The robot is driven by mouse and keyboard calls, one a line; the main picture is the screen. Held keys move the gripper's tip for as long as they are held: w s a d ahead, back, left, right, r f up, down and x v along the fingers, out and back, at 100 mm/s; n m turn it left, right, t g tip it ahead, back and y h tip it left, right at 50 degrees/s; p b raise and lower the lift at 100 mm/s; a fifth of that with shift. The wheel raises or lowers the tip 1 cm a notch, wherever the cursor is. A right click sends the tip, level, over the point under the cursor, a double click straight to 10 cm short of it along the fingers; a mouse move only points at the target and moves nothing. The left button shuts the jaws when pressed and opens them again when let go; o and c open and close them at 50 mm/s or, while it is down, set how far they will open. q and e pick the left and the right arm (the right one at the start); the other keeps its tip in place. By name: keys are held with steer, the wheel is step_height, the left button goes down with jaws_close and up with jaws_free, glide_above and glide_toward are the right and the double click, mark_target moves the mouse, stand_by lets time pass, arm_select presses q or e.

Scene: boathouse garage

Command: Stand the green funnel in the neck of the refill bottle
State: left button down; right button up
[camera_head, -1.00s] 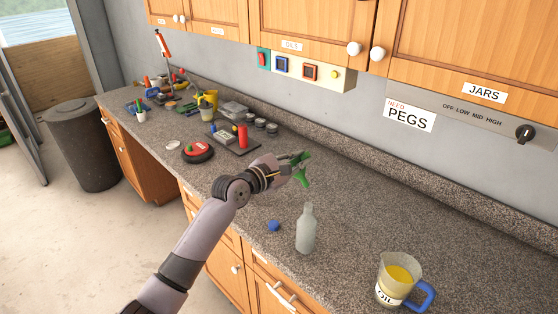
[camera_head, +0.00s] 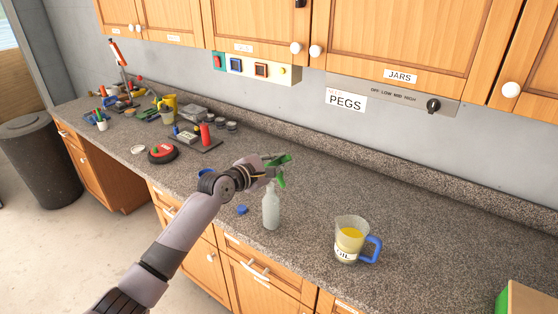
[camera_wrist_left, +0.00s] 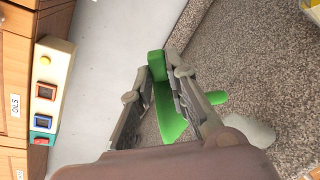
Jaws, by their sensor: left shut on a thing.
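The green funnel (camera_head: 281,181) is held by my left gripper (camera_head: 274,162), just above the refill bottle's neck. The clear, pale refill bottle (camera_head: 271,210) stands upright on the counter. In the head view the funnel's spout overlaps the space just right of the neck; I cannot tell whether they touch. In the left wrist view the green funnel (camera_wrist_left: 168,112) sits between the fingers of the left gripper (camera_wrist_left: 168,75), and a pale rounded shape (camera_wrist_left: 252,131), likely the bottle, is partly hidden by the wrist. My right gripper is out of view.
A blue cap (camera_head: 241,210) lies left of the bottle. A measuring jug (camera_head: 346,254) of yellow oil with a blue handle stands to its right. The speckled counter (camera_head: 430,225) on the right is mostly clear.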

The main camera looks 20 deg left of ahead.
arm_select(q)
steer(key=shift+s+d+r+m+t, duration=0.2)
steer(key=shift+m+t, duration=0.1)
steer(key=shift+m, duration=0.3)
steer(key=shift+f+m+t+y, duration=0.15)
steer(key=shift+m+t+y, duration=0.2)
steer(key=shift+m, duration=0.35)
steer(key=m, duration=0.1)
steer(key=m+t+b, duration=0.1)
steer(key=m, duration=0.1)
steer(key=shift+f+y, duration=0.2)
steer(key=shift+y, duration=0.05)
steer(key=shift+f+m+t+b, duration=0.25)
steer(key=shift+m+b, duration=0.15)
steer(key=shift+b, duration=0.1)
step_height(320, 180, down, 2)
steer(key=shift+f+b, duration=0.1)
steer(key=shift+b, duration=0.55)
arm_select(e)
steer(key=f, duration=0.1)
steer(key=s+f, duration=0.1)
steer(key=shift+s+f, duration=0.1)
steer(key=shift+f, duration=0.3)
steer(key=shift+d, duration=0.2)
